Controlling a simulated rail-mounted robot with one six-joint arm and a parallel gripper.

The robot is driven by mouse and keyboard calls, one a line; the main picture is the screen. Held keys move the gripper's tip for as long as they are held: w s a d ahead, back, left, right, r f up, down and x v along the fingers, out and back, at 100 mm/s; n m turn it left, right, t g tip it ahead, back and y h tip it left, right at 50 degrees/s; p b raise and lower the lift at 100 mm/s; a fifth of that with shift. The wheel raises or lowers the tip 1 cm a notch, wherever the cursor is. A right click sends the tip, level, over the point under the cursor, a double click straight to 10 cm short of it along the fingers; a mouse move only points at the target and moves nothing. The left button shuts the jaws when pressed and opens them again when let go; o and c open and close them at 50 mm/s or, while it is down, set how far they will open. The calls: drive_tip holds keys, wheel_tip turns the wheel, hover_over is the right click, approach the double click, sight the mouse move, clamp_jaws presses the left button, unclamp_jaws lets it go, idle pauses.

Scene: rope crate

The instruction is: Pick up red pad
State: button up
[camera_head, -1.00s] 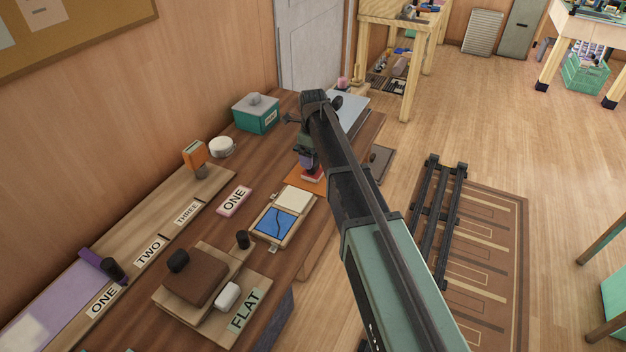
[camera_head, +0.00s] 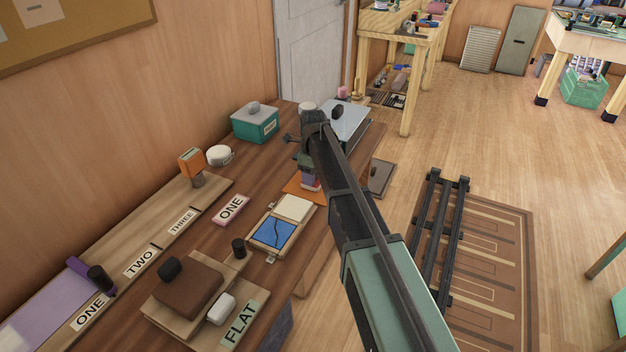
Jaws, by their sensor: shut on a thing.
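The red pad (camera_head: 312,187) shows as a small red and pale piece just below my gripper (camera_head: 307,170), over an orange mat (camera_head: 293,188) on the wooden table. My gripper points down and is shut on the pad. My own arm covers the right side of the pad and part of the mat. Whether the pad touches the mat is too small to tell.
A blue and cream tray (camera_head: 272,236) lies in front of the mat. A brown block (camera_head: 189,288) is nearer. A grey case (camera_head: 346,122) lies behind.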

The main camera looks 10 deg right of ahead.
drive_tip(key=shift+r, duration=0.1)
wheel_tip(320, 180, up, 20)
drive_tip(key=p, duration=2)
drive_tip(key=o, duration=0.3)
drive_tip(key=shift+c, duration=0.7)
drive_tip(key=shift+a, duration=0.1)
